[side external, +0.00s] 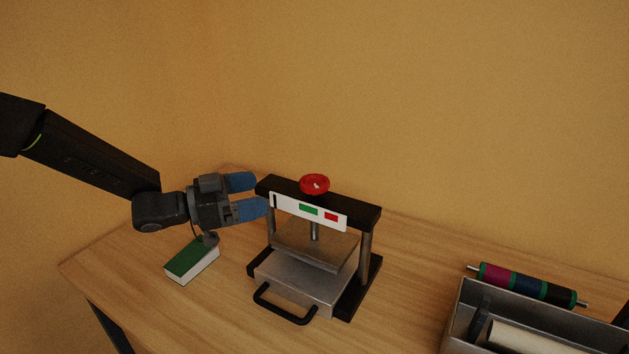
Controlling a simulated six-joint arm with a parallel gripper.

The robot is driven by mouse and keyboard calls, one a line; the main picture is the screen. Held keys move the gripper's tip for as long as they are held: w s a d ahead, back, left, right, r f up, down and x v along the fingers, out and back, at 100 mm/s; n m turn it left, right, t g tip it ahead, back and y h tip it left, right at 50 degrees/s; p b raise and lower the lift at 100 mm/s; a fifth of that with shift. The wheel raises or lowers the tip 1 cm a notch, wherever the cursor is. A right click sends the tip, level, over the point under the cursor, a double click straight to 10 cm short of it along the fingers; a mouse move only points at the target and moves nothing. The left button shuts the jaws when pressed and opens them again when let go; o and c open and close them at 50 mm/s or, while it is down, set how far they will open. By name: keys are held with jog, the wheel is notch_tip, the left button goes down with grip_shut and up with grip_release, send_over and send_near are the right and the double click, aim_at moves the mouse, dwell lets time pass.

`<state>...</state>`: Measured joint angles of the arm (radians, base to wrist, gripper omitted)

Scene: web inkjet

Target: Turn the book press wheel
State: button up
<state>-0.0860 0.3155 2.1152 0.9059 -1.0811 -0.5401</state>
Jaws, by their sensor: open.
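The book press (370,218) stands on the wooden table, with a black frame, metal posts and a metal plate. Its red wheel (314,184) sits on top of the black crossbar, around the top of the screw. My gripper (254,195) is at the left end of the crossbar, to the left of the wheel. Its two blue fingers are apart with nothing seen between them. Whether the fingers touch the press cannot be told from this view. A green book (191,258) with white page edges lies on the table below my gripper.
A white panel (285,204) with green and red marks is on the press front. A black handle (284,310) sticks out at its base. A grey bin (456,312) and a colored roller (527,285) are at the right. Table between press and bin is clear.

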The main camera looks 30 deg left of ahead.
aim_at(315, 180)
jog(key=x, duration=1.2)
jog(key=shift+w+d, duration=0.2)
jog(key=shift+w, duration=0.05)
jog(key=c, duration=0.9)
